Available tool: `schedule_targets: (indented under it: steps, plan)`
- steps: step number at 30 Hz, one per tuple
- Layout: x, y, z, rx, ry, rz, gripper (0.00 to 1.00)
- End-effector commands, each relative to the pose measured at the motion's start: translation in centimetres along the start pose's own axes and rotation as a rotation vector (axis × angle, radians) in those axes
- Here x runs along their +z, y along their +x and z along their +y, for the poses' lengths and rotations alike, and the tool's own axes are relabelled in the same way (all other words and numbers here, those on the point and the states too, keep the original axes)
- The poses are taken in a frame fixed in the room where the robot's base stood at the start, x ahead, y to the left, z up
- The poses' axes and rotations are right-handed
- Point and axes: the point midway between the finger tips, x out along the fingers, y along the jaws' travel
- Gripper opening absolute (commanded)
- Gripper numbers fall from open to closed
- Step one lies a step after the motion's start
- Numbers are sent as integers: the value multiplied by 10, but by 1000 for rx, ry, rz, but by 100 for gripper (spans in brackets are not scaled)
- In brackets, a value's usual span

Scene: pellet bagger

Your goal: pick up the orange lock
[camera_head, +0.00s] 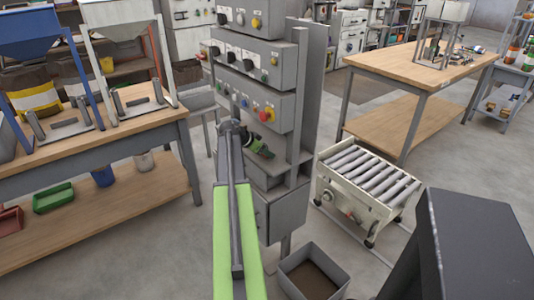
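I cannot make out the orange lock for certain in the head view. My arm, light green with a grey rod, reaches up the middle toward the grey control cabinet (284,110). Beyond the arm's grey joint is a small green and dark part, which seems to be my gripper (262,150), in front of the cabinet's lower panel. Its fingers are too small to tell open from shut, and I see nothing clearly held.
A wooden bench (70,170) with a blue hopper (30,32) stands left. A roller conveyor (365,190) stands right of the cabinet, with an open grey bin (312,270) below. A wooden table (405,68) at back right holds small items. Grey floor is open between them.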

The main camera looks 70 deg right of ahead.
Motion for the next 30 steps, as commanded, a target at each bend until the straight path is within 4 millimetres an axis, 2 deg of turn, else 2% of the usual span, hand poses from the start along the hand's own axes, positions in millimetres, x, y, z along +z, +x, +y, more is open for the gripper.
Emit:
schedule_targets:
  steps: [1, 9, 17, 22, 30]
  plan:
    - [0, 0, 0, 0, 0, 0, 36]
    - [0, 0, 0, 0, 0, 0, 1]
    - [0, -1, 0, 0, 0, 0, 0]
    - [-6, -14, 0, -1, -1, 0, 0]
    - [-38, -45, 0, 0, 0, 0, 0]
